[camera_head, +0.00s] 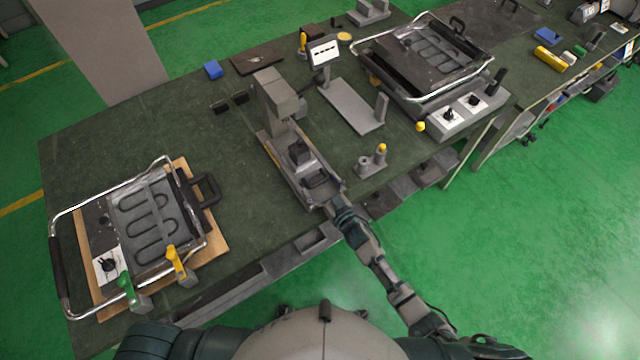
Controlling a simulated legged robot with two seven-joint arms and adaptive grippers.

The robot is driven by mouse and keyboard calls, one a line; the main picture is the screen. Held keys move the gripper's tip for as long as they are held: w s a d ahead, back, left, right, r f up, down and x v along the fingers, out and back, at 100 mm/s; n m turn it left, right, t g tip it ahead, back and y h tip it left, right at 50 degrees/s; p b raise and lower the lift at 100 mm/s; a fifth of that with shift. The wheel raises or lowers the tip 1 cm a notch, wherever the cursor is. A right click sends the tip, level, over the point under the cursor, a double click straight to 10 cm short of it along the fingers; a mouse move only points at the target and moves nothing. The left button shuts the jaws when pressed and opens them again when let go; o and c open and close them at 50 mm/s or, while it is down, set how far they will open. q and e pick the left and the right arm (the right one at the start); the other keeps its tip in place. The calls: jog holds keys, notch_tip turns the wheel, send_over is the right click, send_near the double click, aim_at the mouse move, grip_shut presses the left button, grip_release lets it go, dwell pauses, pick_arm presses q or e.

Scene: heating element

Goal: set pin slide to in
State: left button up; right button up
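A grey fixture (275,147) with a long, narrow base and a tall block at its far end stands in the middle of the bench. A dark block (299,152) sits on its base, and a small dark frame lies at its near end. This looks like the pin slide assembly, but I cannot make out the pin or its position. My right gripper (333,204) is at the near right end of the base, touching or very close to it. Its fingers are too small and dark to read. My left gripper is out of view; only my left upper arm shows.
A heating unit with a wire handle (108,190) lies on a wooden board at left. Another heating unit (428,62) stands at back right. A small screen on a stand (323,52) and a small grey holder (371,163) flank the fixture.

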jog(key=v, duration=1.2)
jog(key=shift+f, duration=0.1)
